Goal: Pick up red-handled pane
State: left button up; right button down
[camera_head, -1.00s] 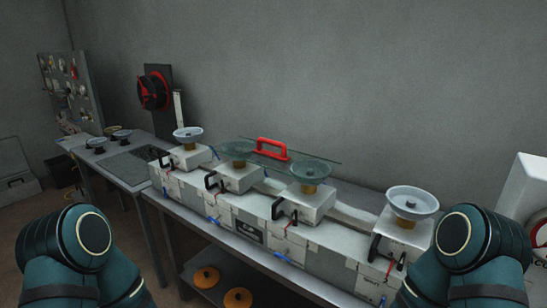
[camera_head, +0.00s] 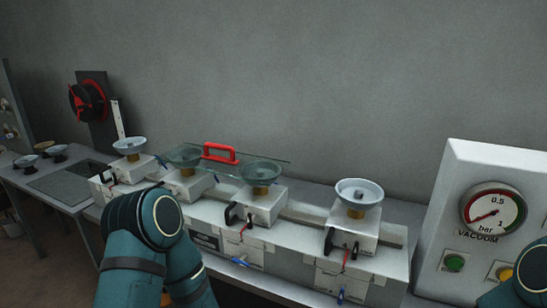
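The pane (camera_head: 268,158) is a thin, clear, greenish sheet with a red handle (camera_head: 220,153) standing up from it. It is at the two middle suction cups of the long white fixture (camera_head: 300,262), whose cups look green-tinted there. I cannot tell exactly how it rests on them. The outer cups, a left one (camera_head: 129,146) and a right one (camera_head: 358,192), are pale and uncovered. Neither gripper shows. Only a teal part of my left arm, in front of the fixture, and a part of my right arm at the lower right edge are visible, both apart from the pane.
A vacuum panel (camera_head: 480,160) with a gauge and buttons stands at the right. A side table (camera_head: 62,188) with small cups is at the left, near a red and black reel (camera_head: 88,100). A bare wall is behind. Black-handled levers line the fixture's front.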

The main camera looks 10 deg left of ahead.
aim_at(222, 160)
jog(key=j+z, duration=0.9)
jog(key=k+j+z, duration=0.15)
jog(key=j, duration=0.15)
jog(key=j+z, duration=0.15)
jog(key=j, duration=0.15)
jog(key=k+j+z, duration=0.1)
jog(key=k+j, duration=0.15)
jog(key=j, duration=0.2)
jog(key=k+j, duration=0.1)
jog(key=j, duration=0.3)
jog(key=k+j+z, duration=0.1)
jog(key=j, duration=0.25)
jog(key=k, duration=0.05)
